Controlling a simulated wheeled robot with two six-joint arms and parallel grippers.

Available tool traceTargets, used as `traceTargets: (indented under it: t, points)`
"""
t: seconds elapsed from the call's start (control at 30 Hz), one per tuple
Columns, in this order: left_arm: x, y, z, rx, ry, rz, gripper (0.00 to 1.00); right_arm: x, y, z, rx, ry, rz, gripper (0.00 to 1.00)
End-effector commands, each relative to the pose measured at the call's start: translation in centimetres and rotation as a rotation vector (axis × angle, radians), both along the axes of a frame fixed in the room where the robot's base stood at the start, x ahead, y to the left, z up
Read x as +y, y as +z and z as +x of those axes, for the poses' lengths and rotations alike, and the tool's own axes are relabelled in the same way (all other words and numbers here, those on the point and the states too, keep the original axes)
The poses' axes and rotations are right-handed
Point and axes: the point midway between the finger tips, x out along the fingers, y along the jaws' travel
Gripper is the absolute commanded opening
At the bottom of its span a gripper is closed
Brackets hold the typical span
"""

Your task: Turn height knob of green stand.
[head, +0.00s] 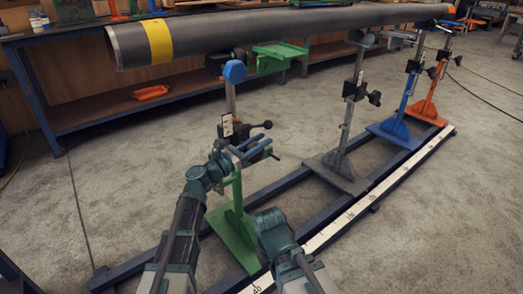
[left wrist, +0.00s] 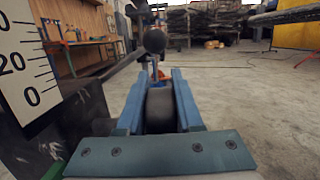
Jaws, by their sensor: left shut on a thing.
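The green stand (head: 232,205) stands upright at the near end of the rail, with a scale plate and a black clamp on its post. In the head view my left gripper (head: 257,148) is at the clamp, its blue fingers pointing right. In the left wrist view the fingers (left wrist: 160,98) lie on both sides of a dark, rounded knob (left wrist: 160,108), shut on it. A black ball-ended lever (left wrist: 154,41) sticks up just beyond the fingers. The scale plate (left wrist: 22,62) is close at the left. The fingers hide much of the knob in the head view.
A long grey pipe (head: 250,28) with a yellow band lies above the stands. Grey (head: 345,140), blue (head: 400,115) and orange (head: 430,95) stands follow along the rail. A workbench (head: 90,115) is behind.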

Motion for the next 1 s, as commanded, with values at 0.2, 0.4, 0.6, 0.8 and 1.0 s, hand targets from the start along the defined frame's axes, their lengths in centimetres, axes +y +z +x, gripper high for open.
traceTargets:
  t: [0.2, 0.4, 0.6, 0.8, 1.0]
  points:
    - [0.4, -0.4, -0.3, -0.100, -0.002, -0.139, 0.00, 0.0, -4.0, 0.0, -0.002, 0.000, 0.001, 0.00]
    - [0.7, 0.3, -0.5, -0.148, 0.000, -0.203, 0.00, 0.0, -5.0, 0.1, -0.003, 0.000, 0.001, 0.00]
    - [0.8, 0.5, -0.6, -0.154, 0.001, -0.211, 0.00, 0.0, -4.9, 0.1, -0.003, 0.000, 0.001, 0.00]
    - [0.8, 0.5, -0.6, -0.153, 0.001, -0.210, 0.44, 0.0, -4.9, 0.1, -0.003, 0.000, 0.001, 0.00]
    - [0.8, 0.5, -0.5, -0.153, 0.001, -0.210, 0.65, 0.0, -4.9, 0.1, -0.003, 0.000, 0.001, 0.00]
